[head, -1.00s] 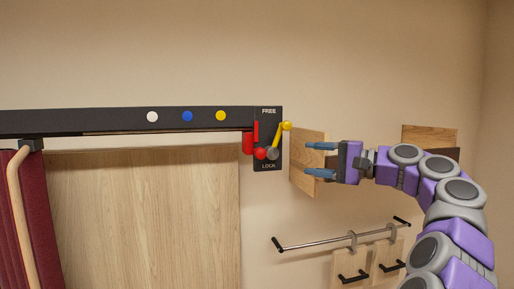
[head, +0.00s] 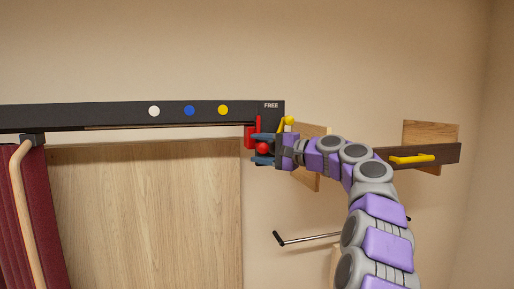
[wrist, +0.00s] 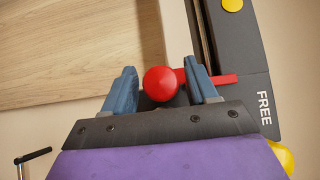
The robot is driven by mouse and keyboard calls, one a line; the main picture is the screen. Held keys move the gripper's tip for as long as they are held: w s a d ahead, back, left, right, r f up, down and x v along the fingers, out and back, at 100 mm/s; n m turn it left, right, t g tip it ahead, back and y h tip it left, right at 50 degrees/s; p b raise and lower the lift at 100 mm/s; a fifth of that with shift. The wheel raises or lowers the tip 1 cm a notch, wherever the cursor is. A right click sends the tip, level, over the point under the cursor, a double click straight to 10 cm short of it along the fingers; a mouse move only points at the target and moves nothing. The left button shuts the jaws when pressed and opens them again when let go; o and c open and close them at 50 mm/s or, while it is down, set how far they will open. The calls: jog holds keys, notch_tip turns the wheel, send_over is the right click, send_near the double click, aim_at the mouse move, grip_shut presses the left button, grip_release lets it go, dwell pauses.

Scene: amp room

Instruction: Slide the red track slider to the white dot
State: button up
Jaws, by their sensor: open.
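The red track slider (head: 251,132) hangs at the right end of the black track, with a round red knob (head: 263,149). In the wrist view the knob (wrist: 161,84) lies between the two blue fingers of my gripper (wrist: 162,88), with the red bar (wrist: 215,79) behind the right finger. My gripper (head: 263,149) is open around the knob. The white dot (head: 154,111) is on the track well to the left, beyond the blue dot (head: 189,110) and yellow dot (head: 223,110). The yellow lever (head: 288,121) beside the FREE label is partly hidden by my gripper.
The black track (head: 60,117) runs along the wall above a wooden panel (head: 150,215). A dark red curtain (head: 50,220) with a wooden handle (head: 20,190) hangs at the left. A shelf with a yellow handle (head: 412,159) is right of my arm. A rail (head: 305,238) is below.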

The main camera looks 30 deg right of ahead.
jog(key=shift+w+a, duration=0.4)
jog(key=shift+f, duration=0.1)
grip_shut()
dwell(0.3)
